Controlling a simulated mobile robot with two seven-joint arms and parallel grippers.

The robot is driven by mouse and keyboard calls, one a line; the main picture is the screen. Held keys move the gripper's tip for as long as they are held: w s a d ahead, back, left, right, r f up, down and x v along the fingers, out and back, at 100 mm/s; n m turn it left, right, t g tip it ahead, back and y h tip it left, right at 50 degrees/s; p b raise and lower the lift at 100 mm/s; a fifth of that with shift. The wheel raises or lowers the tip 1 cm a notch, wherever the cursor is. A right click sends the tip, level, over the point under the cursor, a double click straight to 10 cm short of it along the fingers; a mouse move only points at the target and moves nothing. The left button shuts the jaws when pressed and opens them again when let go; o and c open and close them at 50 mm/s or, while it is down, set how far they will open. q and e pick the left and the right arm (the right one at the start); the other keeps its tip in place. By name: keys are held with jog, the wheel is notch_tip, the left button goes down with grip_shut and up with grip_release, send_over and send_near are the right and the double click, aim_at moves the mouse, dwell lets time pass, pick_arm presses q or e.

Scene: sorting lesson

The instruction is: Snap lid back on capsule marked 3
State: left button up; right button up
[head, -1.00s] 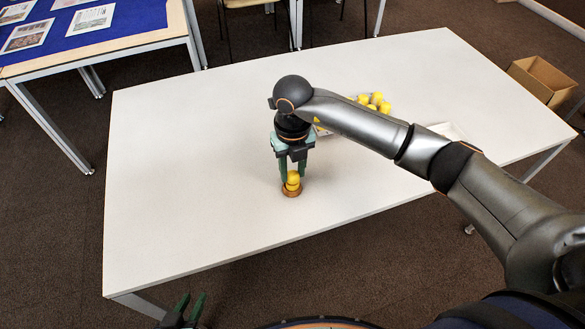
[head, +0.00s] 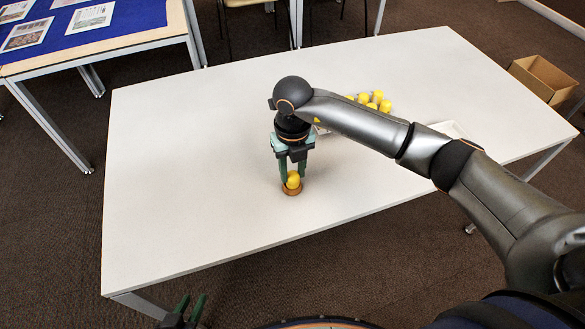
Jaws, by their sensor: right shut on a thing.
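A yellow capsule (head: 293,187) stands upright in a small brown ring-shaped holder (head: 291,193) near the middle of the white table. No number can be read on it. My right gripper (head: 292,178) points straight down and is shut on the capsule's upper part, its lid. The lid sits low on the lower half, with no gap visible between them; whether it is snapped cannot be told. My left gripper (head: 190,306) is at the bottom edge, off the table's front side, with its fingers apart and empty.
Several yellow capsules (head: 377,97) stand in a group behind my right forearm, which partly hides them. A pale tray (head: 447,129) lies right of it. An open cardboard box (head: 543,78) is beyond the table's right edge. The left half of the white table (head: 180,170) is clear.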

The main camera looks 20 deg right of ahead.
jog(key=shift+f, duration=0.2)
dwell(0.6)
jog(key=o, duration=0.9)
